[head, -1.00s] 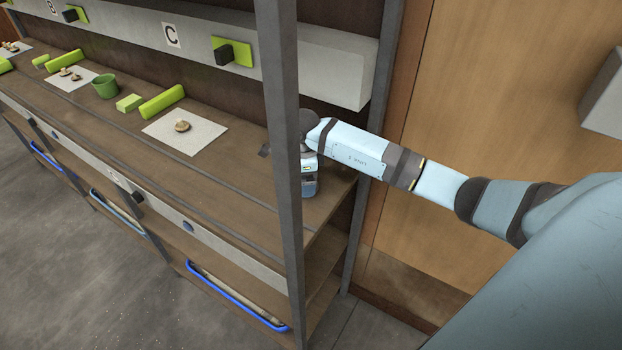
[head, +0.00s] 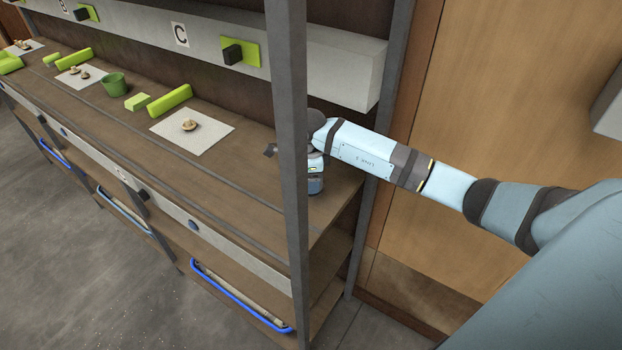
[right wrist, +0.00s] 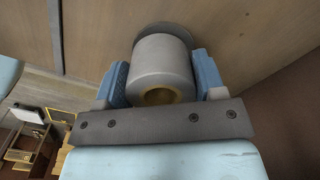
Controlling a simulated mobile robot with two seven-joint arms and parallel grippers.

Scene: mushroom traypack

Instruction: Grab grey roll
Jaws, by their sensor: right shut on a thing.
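The grey roll (right wrist: 161,68) shows in the right wrist view, with a yellowish hollow core facing the camera and a darker round part behind its far end. My right gripper (right wrist: 160,82) has one blue finger on each side of the roll and is shut on it. In the head view my right gripper (head: 314,175) is at the right end of the shelf, partly behind the grey upright post. The roll cannot be made out clearly there. My left gripper is in no view.
The grey post (head: 287,130) stands in front of my right gripper. A white sheet (head: 213,138) with mushrooms, a green bar (head: 171,99), a small green block (head: 138,102) and a green cup (head: 115,85) lie left on the shelf (head: 235,175). A wooden wall (head: 490,90) is to the right.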

